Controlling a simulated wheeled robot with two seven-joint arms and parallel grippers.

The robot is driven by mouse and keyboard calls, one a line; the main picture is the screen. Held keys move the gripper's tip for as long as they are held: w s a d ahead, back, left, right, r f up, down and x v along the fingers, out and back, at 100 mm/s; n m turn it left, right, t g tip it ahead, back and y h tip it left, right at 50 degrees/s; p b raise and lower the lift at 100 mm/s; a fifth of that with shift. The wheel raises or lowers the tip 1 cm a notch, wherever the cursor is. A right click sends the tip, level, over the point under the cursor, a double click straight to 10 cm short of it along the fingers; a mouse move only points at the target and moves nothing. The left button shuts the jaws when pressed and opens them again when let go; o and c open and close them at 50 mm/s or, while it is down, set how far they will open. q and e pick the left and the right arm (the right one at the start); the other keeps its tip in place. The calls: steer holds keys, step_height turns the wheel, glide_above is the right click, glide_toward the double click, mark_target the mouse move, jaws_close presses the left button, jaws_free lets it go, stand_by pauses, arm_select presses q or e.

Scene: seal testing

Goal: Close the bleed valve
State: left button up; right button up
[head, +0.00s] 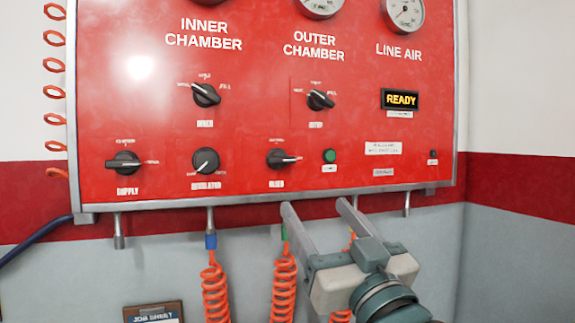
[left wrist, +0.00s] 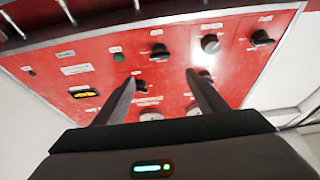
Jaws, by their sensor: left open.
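The bleed valve (head: 279,159) is a black knob in the bottom row of the red panel, labelled BLEED. Its pale pointer mark lies about level, towards the right. It also shows in the left wrist view (left wrist: 160,51), beyond the gap between the fingertips. My left gripper (head: 315,206) is open, with two grey fingers apart and nothing between them. In the head view its fingertips are below and right of the knob, near the panel's lower edge. It also shows in the left wrist view (left wrist: 160,77). My right gripper is not in view.
The regulator knob (head: 205,161) and a green button (head: 329,156) flank the bleed valve. The supply knob (head: 124,163) is farther left. Two selector knobs (head: 206,95) (head: 320,100) sit above. A READY display (head: 401,99) is lit. Orange coiled hoses (head: 284,285) hang below the panel.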

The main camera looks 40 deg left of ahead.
arm_select(q)
steer(key=p, duration=0.8)
glide_toward(283, 162)
steer(key=x, duration=0.8)
steer(key=shift+d+r, duration=0.1)
steer(key=shift+w+a+r+p, duration=0.2)
steer(key=shift+a+p, duration=0.15)
steer(key=shift+a, duration=0.15)
steer(key=shift+f, duration=0.1)
